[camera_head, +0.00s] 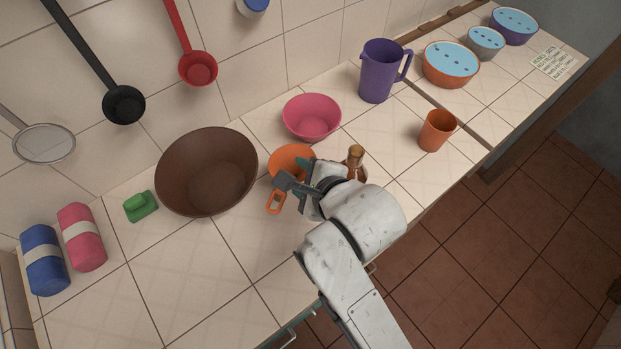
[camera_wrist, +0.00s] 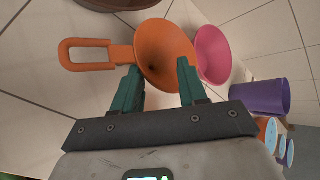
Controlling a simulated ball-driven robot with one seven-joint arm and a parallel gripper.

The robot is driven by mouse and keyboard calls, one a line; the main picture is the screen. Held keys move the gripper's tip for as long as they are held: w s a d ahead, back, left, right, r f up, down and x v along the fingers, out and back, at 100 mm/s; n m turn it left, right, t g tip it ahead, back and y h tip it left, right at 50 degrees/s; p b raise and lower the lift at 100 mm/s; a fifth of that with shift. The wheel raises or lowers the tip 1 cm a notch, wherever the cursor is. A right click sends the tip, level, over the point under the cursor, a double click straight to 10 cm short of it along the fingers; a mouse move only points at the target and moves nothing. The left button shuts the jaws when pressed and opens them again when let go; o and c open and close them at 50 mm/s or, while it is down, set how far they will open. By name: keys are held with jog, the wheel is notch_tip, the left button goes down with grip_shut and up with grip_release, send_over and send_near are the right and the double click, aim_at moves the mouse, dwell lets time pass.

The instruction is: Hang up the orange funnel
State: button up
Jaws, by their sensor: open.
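The orange funnel (camera_head: 290,157) is at the counter's middle, in front of the pink bowl, with its looped handle toward the front. My gripper (camera_head: 301,178) is at the funnel and hides part of it. In the wrist view the funnel (camera_wrist: 165,50) has its wide mouth facing the camera and its handle pointing left. My gripper (camera_wrist: 158,80) is open there, with one green finger by the handle's base and the other over the bowl's lower right edge. I cannot tell whether either finger touches it.
A brown bowl (camera_head: 206,173) stands left of the funnel, a pink bowl (camera_head: 312,117) behind. A purple pitcher (camera_head: 377,72) and orange cup (camera_head: 437,131) stand right. A black ladle (camera_head: 123,104), red ladle (camera_head: 198,68) and strainer (camera_head: 43,144) hang on the wall.

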jog(key=shift+v, duration=1.85)
jog(key=shift+o, duration=0.4)
